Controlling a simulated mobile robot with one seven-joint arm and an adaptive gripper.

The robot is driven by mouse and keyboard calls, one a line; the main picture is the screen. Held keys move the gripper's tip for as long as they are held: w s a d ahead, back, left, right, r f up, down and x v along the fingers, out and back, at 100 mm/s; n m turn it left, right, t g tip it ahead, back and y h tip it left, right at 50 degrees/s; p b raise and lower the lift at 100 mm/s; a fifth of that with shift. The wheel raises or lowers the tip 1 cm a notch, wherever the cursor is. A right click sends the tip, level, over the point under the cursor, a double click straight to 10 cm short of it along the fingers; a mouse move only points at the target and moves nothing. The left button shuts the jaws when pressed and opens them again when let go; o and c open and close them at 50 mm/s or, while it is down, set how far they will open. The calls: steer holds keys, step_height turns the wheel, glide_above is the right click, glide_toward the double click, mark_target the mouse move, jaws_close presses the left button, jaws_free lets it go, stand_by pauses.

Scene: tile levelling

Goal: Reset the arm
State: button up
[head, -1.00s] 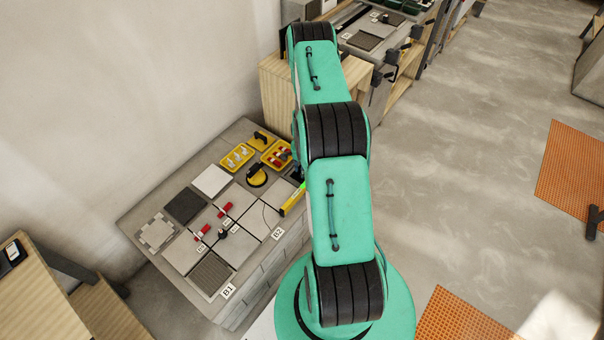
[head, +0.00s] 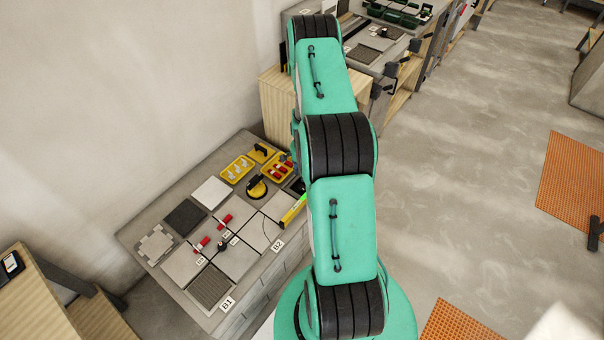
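My green arm, with black ribbed joints, rises through the middle of the head view. Its far end is bent away behind the upper links. My gripper is hidden, so I cannot see its fingers or whether it holds anything. The arm stands to the right of a grey tile workbench (head: 151,218) and partly covers its right edge.
On the bench lie tiles, red clips (head: 225,221), a yellow level (head: 293,211), a yellow suction cup (head: 257,188) and yellow trays (head: 237,168). A wooden cabinet (head: 277,108) stands behind. Orange mats (head: 572,183) lie on the floor at right, where much floor is clear.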

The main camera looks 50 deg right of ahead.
stand_by(0.4)
